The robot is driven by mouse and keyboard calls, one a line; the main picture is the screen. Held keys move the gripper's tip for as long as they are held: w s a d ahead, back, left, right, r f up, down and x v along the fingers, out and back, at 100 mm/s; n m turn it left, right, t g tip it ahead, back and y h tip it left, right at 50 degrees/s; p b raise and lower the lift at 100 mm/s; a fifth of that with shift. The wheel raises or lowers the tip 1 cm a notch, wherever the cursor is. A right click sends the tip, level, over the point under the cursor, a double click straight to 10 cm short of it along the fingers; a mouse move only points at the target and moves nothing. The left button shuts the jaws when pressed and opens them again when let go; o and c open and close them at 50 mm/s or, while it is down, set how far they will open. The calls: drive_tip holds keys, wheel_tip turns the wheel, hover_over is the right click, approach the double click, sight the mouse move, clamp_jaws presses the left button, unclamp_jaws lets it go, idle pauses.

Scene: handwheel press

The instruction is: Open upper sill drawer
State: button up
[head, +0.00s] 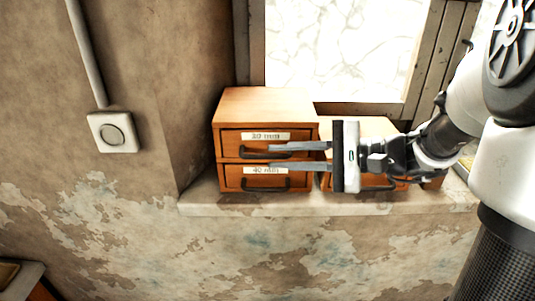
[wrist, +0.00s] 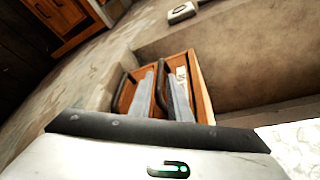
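A small orange-brown wooden drawer cabinet (head: 265,103) stands on the window sill. Its upper drawer (head: 232,141) has a white label and a dark bar handle (head: 247,154), and looks closed. The lower drawer (head: 232,182) below it has the same kind of label and handle. My gripper (head: 262,157) reaches in from the right in front of the cabinet, its two grey fingers apart and empty. In the wrist view the fingers (wrist: 162,85) point at the drawer fronts, and the upper drawer's handle appears between them. Whether they touch it cannot be told.
A second wooden drawer unit (head: 368,127) stands to the right on the sill (head: 225,205), partly hidden by my gripper. The window (head: 340,50) is behind. A wall switch or socket (head: 113,132) is at left. Wooden furniture (wrist: 62,18) shows low down. Space before the sill looks free.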

sight(275, 157)
drive_tip(key=shift+x, duration=1.8)
clamp_jaws()
